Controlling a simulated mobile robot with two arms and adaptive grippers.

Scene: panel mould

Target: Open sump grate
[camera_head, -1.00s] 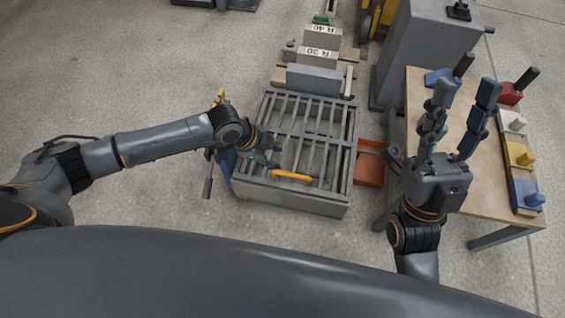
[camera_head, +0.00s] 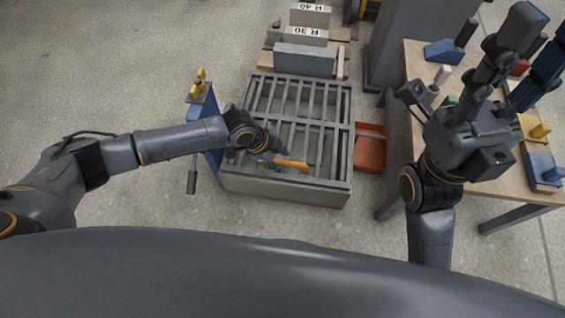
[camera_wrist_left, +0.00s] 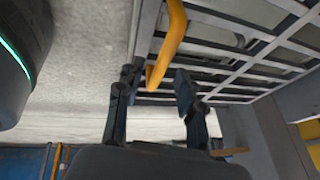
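The sump grate (camera_head: 315,105) is a grey barred frame lying flat on top of a grey box-like sump (camera_head: 285,187). Its orange handle (camera_head: 292,164) is on the near side, and it also shows in the left wrist view (camera_wrist_left: 172,45). My left gripper (camera_head: 266,155) is low over the near left part of the grate, at the handle's left end. In the left wrist view its fingers (camera_wrist_left: 155,90) are apart, with the handle's end between them; I see no closed grip. My right gripper (camera_head: 532,55) is raised over the workbench, fingers apart and empty.
A blue stand with a yellow clamp (camera_head: 198,88) is beside the sump's left side. A red-orange tray (camera_head: 370,150) is at its right. Grey blocks (camera_head: 304,60) stand behind it. A wooden workbench (camera_head: 425,65) with coloured tools is at right.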

